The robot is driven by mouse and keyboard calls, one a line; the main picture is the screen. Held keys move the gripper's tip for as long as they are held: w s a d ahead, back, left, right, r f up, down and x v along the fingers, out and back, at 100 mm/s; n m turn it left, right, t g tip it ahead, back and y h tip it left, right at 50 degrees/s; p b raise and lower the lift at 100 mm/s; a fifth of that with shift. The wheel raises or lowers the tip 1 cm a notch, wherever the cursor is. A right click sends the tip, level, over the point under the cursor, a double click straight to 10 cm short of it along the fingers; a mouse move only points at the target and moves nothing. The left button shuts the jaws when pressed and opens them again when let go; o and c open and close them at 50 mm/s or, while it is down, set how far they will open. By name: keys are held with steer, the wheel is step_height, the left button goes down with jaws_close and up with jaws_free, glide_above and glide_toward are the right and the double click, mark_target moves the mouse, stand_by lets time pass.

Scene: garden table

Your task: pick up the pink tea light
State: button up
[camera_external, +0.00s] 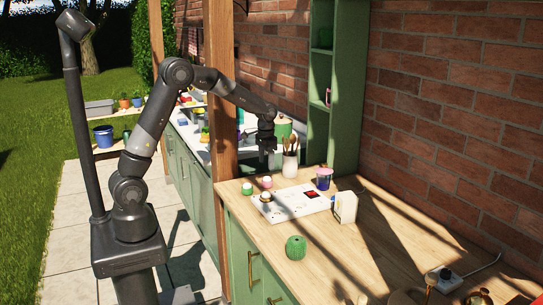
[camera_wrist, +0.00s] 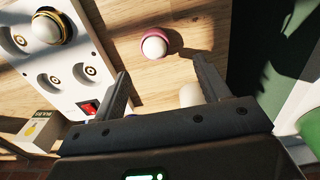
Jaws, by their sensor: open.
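The pink tea light (camera_external: 267,182) stands on the wooden counter beside the white board, close to a green tea light (camera_external: 247,189). In the wrist view the pink tea light (camera_wrist: 168,36) shows a pink rim and a round white top, ahead of the fingertips and roughly between their lines. My gripper (camera_external: 266,154) hangs above the counter, near the pink tea light in the outside view. In the wrist view my gripper (camera_wrist: 160,75) has its two fingers wide apart, with nothing held between them.
The white board (camera_external: 298,204) has round recesses, a red switch (camera_wrist: 88,107) and a dark-ringed white piece (camera_wrist: 47,28). Nearby stand a utensil pot (camera_external: 290,165), a purple-lidded jar (camera_external: 324,179), a small box (camera_external: 344,207) and a green round object (camera_external: 296,247). A wooden post (camera_external: 223,135) stands left.

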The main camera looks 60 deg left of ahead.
mark_target(268, 179)
step_height(268, 179, down, 4)
steer(key=shift+r, duration=0.2)
steer(key=shift+w+d+f, duration=0.1)
steer(key=shift+d+f, duration=0.1)
steer(key=shift+f, duration=1.15)
steer(key=shift+d+f, duration=0.2)
steer(key=shift+f, duration=1.1)
steer(key=shift+c, duration=0.3)
steer(key=c, duration=1)
steer(key=shift+r, duration=0.1)
